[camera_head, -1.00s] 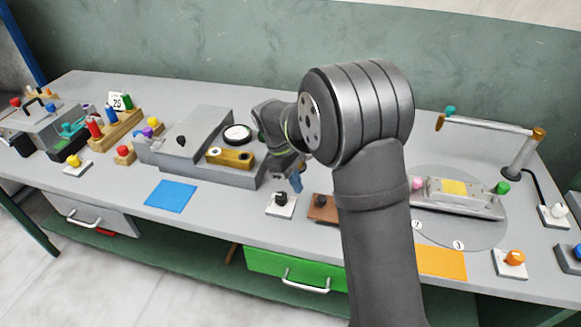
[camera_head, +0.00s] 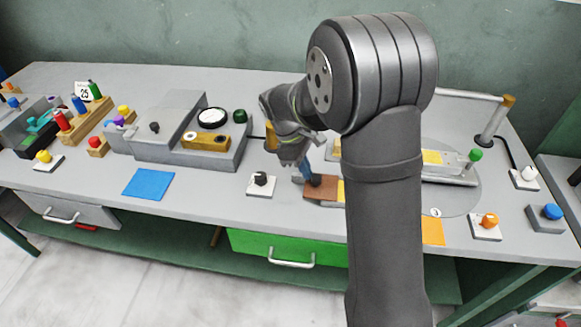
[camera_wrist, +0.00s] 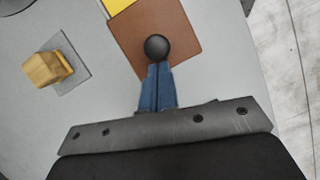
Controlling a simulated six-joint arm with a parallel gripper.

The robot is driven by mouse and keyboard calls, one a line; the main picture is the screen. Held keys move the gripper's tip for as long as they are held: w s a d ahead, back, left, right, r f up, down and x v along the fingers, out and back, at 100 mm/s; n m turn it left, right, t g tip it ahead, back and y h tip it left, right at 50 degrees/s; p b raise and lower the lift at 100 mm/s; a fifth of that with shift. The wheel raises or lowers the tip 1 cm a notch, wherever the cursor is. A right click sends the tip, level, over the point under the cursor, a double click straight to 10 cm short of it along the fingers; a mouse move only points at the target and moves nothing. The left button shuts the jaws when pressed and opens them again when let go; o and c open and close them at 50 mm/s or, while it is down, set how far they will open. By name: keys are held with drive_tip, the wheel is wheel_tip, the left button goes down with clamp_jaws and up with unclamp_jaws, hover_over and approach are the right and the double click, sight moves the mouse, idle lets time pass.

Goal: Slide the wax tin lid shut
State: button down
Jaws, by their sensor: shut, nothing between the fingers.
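The wax tin lid looks to be the brown plate (camera_head: 322,195) with a round black knob, left of my arm in the head view. A yellow patch (camera_head: 341,191), perhaps the wax, shows just right of it, partly hidden by my arm. In the wrist view the brown lid (camera_wrist: 180,38) carries the black knob (camera_wrist: 157,47), and a yellow corner (camera_wrist: 118,5) shows beyond it. My gripper (camera_wrist: 158,66) is shut and empty, its blue fingertips right at the knob. I cannot tell whether they touch it. It also shows in the head view (camera_head: 309,176).
A black knob on a white plate (camera_head: 261,183) stands left of the lid. A grey press (camera_head: 170,140) is further left, with a blue mat (camera_head: 148,184) before it. An orange mat (camera_head: 433,231) lies right of my arm. A wooden block (camera_wrist: 48,68) shows in the wrist view.

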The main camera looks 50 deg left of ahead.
drive_tip(key=w+d, duration=0.3)
drive_tip(key=shift+w+d, duration=0.3)
drive_tip(key=shift+d, duration=0.1)
drive_tip(key=a, duration=0.1)
drive_tip(key=s+a, duration=0.2)
drive_tip(key=a, duration=0.1)
drive_tip(key=shift+s+a, duration=0.1)
drive_tip(key=shift+s, duration=0.15)
drive_tip(key=v, duration=0.9)
drive_tip(key=shift+r, duration=0.5)
approach(327, 184)
drive_tip(key=f, duration=0.1)
drive_tip(key=a+f, duration=0.1)
drive_tip(key=f, duration=0.2)
drive_tip(key=shift+s+a+f, duration=0.2)
drive_tip(key=shift+s+f, duration=0.15)
drive_tip(key=shift+w+d, duration=0.3)
drive_tip(key=shift+d, duration=0.2)
drive_tip(key=shift+w+d, duration=0.3)
drive_tip(key=shift+d, duration=0.2)
drive_tip(key=shift+w+d, duration=0.3)
drive_tip(key=shift+d, duration=0.2)
